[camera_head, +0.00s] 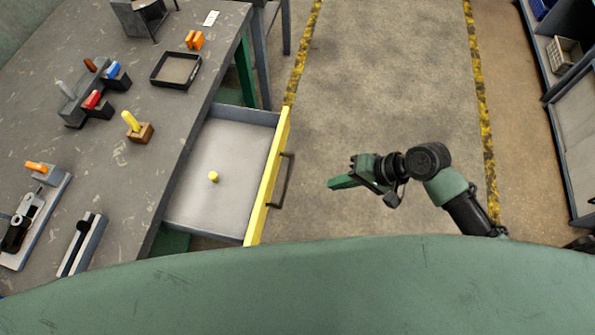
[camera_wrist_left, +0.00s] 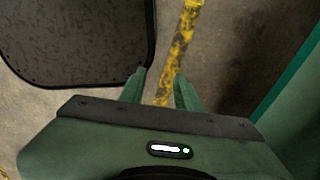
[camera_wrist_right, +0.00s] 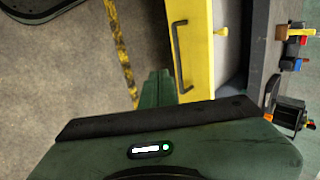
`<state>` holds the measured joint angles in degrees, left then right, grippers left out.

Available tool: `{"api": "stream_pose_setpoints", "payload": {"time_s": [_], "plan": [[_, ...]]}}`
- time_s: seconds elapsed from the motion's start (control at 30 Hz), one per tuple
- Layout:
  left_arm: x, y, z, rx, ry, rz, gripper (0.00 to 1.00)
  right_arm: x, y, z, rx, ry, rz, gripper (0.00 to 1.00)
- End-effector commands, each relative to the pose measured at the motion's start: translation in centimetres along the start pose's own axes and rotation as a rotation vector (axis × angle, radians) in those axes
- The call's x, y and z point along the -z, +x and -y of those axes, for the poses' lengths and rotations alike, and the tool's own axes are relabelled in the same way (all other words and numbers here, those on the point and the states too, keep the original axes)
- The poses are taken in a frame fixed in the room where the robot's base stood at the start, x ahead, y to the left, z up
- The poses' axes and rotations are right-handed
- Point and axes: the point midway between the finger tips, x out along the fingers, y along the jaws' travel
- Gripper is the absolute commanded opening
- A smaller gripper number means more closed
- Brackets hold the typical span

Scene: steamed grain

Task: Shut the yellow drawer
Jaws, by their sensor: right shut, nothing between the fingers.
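The yellow drawer (camera_head: 268,175) is pulled out from under the workbench, with its grey inside showing. My left gripper is outside the head view. In the left wrist view its fingers (camera_wrist_left: 160,85) are apart with only floor between them.
The workbench (camera_head: 150,185) holds a black tray (camera_head: 176,69), a wooden block with a yellow handle (camera_head: 139,130) and a grey rack of coloured handles (camera_head: 92,98). Shelving (camera_head: 573,110) stands at the right. The floor (camera_head: 370,90) between is clear.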

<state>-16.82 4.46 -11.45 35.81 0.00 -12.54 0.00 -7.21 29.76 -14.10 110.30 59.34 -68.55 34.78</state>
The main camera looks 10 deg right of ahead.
Motion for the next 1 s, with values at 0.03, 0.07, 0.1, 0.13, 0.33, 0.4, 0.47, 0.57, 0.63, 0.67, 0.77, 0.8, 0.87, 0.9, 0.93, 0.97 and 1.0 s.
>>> {"api": "stream_pose_setpoints", "payload": {"time_s": [0.03, 0.07, 0.1, 0.13, 0.33, 0.4, 0.47, 0.57, 0.63, 0.67, 0.77, 0.8, 0.87, 0.9, 0.93, 0.97, 1.0], "plan": [[-0.6, -0.1, -0.1, -0.001, 0.000, 0.009, 0.32, -0.2, 0.1, 0.2, 0.003, 0.000, 0.006, 0.00], [-0.8, -0.1, -0.1, -0.001, 0.000, 0.012, 0.32, -0.2, 0.3, 0.3, 0.004, 0.001, 0.006, 0.00], [-1.1, -0.2, -0.1, -0.002, 0.000, 0.016, 0.32, -0.1, 0.8, 0.3, 0.005, 0.002, 0.006, 0.00], [-1.2, -0.2, -0.1, -0.002, 0.000, 0.019, 0.32, -0.1, 1.2, 0.3, 0.006, 0.002, 0.006, 0.00], [-1.6, -0.7, -0.1, -0.002, 0.001, 0.026, 0.32, -0.2, 5.1, 0.4, 0.006, 0.002, 0.006, 0.00], [-1.6, -0.9, -0.1, -0.001, 0.001, 0.026, 0.32, -0.1, 6.7, 0.4, 0.005, 0.002, 0.004, 0.00], [-1.5, -0.9, -0.1, -0.001, 0.001, 0.024, 0.32, -0.1, 8.0, 0.4, 0.005, 0.002, 0.005, 0.00], [-1.1, -1.1, 0.0, 0.000, 0.001, 0.019, 0.32, -0.1, 10.0, 0.3, 0.004, 0.000, 0.004, 0.00], [-0.7, -1.6, 0.1, 0.000, 0.001, 0.014, 0.32, -0.1, 10.7, 1.3, 0.006, -0.001, 0.002, 0.00], [-0.6, -1.7, 0.1, 0.001, 0.001, 0.012, 0.32, -0.1, 11.1, 1.5, 0.004, -0.001, 0.002, 0.00], [-0.3, -2.0, 0.1, 0.001, 0.001, 0.008, 0.32, -0.1, 12.1, 2.1, 0.004, -0.001, 0.002, 0.00], [-0.3, -2.1, 0.1, 0.001, 0.001, 0.008, 0.32, -0.1, 12.4, 2.4, 0.004, -0.002, 0.001, 0.00], [-0.3, -2.1, 0.1, 0.001, 0.001, 0.008, 0.32, -0.1, 12.7, 2.5, 0.002, -0.002, 0.001, 0.00], [-0.3, -2.1, 0.1, 0.001, 0.001, 0.008, 0.32, -0.1, 12.8, 2.5, 0.002, -0.002, 0.001, 0.00], [-0.3, -2.1, 0.1, 0.001, 0.001, 0.008, 0.32, -0.1, 12.9, 2.6, 0.002, -0.002, 0.001, 0.00], [-0.3, -2.1, 0.1, 0.001, 0.001, 0.008, 0.32, -0.1, 12.9, 2.6, 0.002, -0.002, 0.001, 0.00], [-0.3, -2.1, 0.1, 0.001, 0.001, 0.008, 0.32, -0.1, 13.0, 2.6, 0.002, -0.002, 0.001, 0.00]]}}
